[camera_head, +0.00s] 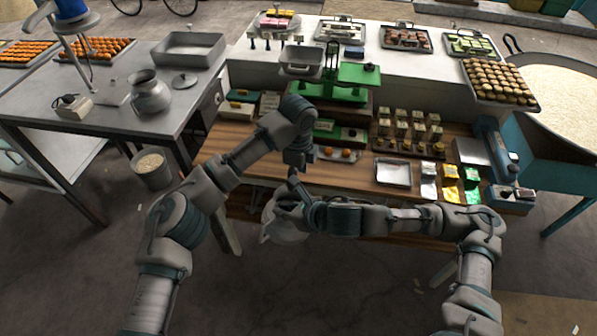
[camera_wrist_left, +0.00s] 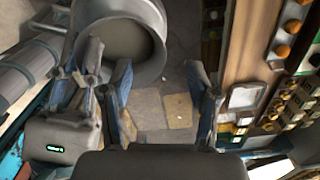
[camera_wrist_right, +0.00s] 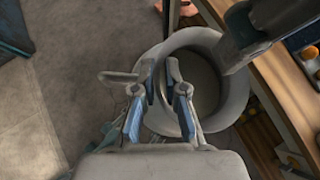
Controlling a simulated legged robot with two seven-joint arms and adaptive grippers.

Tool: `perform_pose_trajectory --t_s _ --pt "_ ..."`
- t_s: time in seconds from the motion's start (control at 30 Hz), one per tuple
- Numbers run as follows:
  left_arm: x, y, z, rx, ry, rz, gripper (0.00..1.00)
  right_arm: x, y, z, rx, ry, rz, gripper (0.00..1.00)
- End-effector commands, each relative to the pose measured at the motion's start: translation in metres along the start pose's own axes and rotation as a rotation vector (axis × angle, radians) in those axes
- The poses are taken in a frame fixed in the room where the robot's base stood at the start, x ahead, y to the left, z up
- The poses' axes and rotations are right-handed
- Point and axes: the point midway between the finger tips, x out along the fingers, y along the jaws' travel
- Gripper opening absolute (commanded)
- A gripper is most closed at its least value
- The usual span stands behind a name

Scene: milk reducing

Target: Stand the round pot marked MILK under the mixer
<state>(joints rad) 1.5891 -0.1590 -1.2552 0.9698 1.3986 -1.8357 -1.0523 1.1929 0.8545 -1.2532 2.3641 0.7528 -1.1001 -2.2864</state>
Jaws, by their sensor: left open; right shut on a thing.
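My right gripper (camera_head: 288,202) is shut on the rim of a round grey metal pot (camera_head: 284,232), which hangs off the front of the wooden bench. In the right wrist view the fingers (camera_wrist_right: 160,75) straddle the wall of the pot (camera_wrist_right: 235,105), whose inside looks empty. No MILK mark is readable on it. My left gripper (camera_head: 297,168) is open above the pot. In the left wrist view its spread fingers (camera_wrist_left: 160,75) are close to the pot (camera_wrist_left: 155,70) and hold nothing. A blue-headed mixer (camera_head: 70,12) stands at the far left table, its rod slanting down.
The left steel table (camera_head: 120,115) carries a round jar-like pot (camera_head: 150,92), a lid (camera_head: 185,80), a tray (camera_head: 188,48) and a small box (camera_head: 74,106). A bucket of grain (camera_head: 152,168) stands on the floor. The wooden bench (camera_head: 340,175) holds a green scale (camera_head: 340,85) and wrapped blocks.

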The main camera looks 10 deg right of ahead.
Motion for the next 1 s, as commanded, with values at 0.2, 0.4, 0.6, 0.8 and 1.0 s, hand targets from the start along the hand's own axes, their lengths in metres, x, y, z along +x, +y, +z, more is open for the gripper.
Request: perform_pose_trajectory --t_s 0.2,0.4,0.6,0.8,1.0 --pt "0.039 0.000 0.000 -0.001 0.000 0.002 0.60 -0.001 0.000 0.002 -0.002 -0.006 0.000 0.00" --pt "0.079 0.000 -0.001 -0.004 0.001 0.001 0.60 -0.002 0.000 0.002 -0.002 -0.007 0.000 0.00" --pt "0.104 -0.001 -0.001 -0.004 0.000 -0.001 0.60 -0.002 0.000 0.002 -0.002 -0.007 0.000 0.00" --pt "0.112 -0.001 -0.001 -0.004 0.001 -0.002 0.60 -0.002 0.000 0.002 -0.002 -0.007 0.000 0.00" --pt "0.112 -0.001 -0.001 -0.004 0.001 -0.003 0.60 -0.002 0.000 0.002 -0.002 -0.007 0.000 0.00"
